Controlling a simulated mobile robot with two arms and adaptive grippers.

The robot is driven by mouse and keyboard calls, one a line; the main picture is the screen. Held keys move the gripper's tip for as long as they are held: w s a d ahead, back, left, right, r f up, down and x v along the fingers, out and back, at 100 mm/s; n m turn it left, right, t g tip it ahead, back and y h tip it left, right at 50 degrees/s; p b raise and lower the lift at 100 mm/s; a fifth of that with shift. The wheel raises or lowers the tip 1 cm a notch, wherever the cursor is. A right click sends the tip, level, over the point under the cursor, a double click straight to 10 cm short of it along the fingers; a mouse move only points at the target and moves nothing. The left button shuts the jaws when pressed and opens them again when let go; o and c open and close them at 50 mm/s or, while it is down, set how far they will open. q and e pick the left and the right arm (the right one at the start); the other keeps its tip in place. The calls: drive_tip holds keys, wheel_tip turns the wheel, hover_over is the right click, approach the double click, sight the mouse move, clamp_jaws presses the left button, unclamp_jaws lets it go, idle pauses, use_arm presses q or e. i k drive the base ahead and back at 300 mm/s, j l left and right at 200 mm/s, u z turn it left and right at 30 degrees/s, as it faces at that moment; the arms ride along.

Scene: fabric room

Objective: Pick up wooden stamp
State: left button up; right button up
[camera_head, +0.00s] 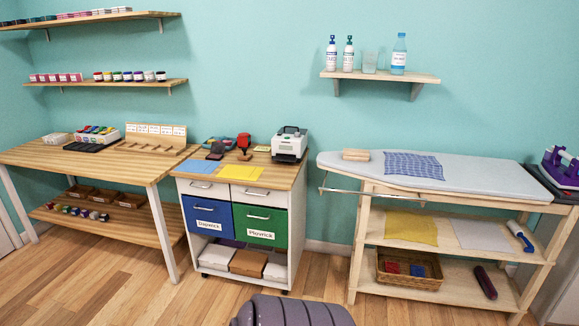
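A small upright object with a red top and a brown lower part (244,143) stands on the wooden top of the white drawer cabinet (266,178). It looks like a hand stamp, but I cannot tell whether it is the wooden stamp. A dark brown object (216,150) sits to its left, too small to make out. A pale wooden block (355,155) lies on the left end of the ironing board. Neither of my grippers is in view.
A white machine (290,144) stands at the cabinet's right. Yellow (240,173) and blue (201,166) sheets lie in front. A wooden table (60,155) is left; the ironing board (472,172) is right. Wood floor (130,290) is open in front.

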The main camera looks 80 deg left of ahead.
sight(244, 156)
drive_tip(key=u, duration=3.25)
